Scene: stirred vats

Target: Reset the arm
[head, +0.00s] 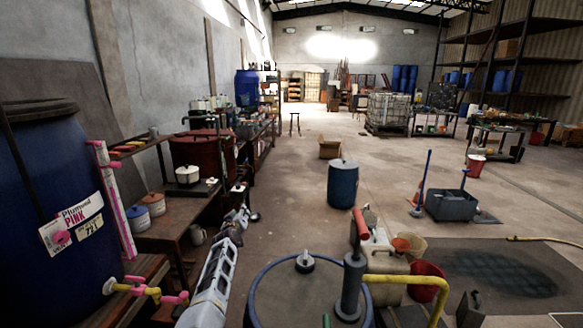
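My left arm (213,282), white and grey, reaches forward from the bottom of the head view, past the right side of the wooden bench. Its far end, around my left gripper (246,214), is small and dark against the bench and floor. I cannot make out whether the fingers are open or shut, and no held object can be told there. My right arm and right gripper are not in the view.
A blue-rimmed drum (300,295) with a red-handled pump (352,270) and yellow pipe (415,281) stands close in front. A labelled blue barrel (45,200) is at left. A blue drum (342,184) stands ahead; open floor lies beyond.

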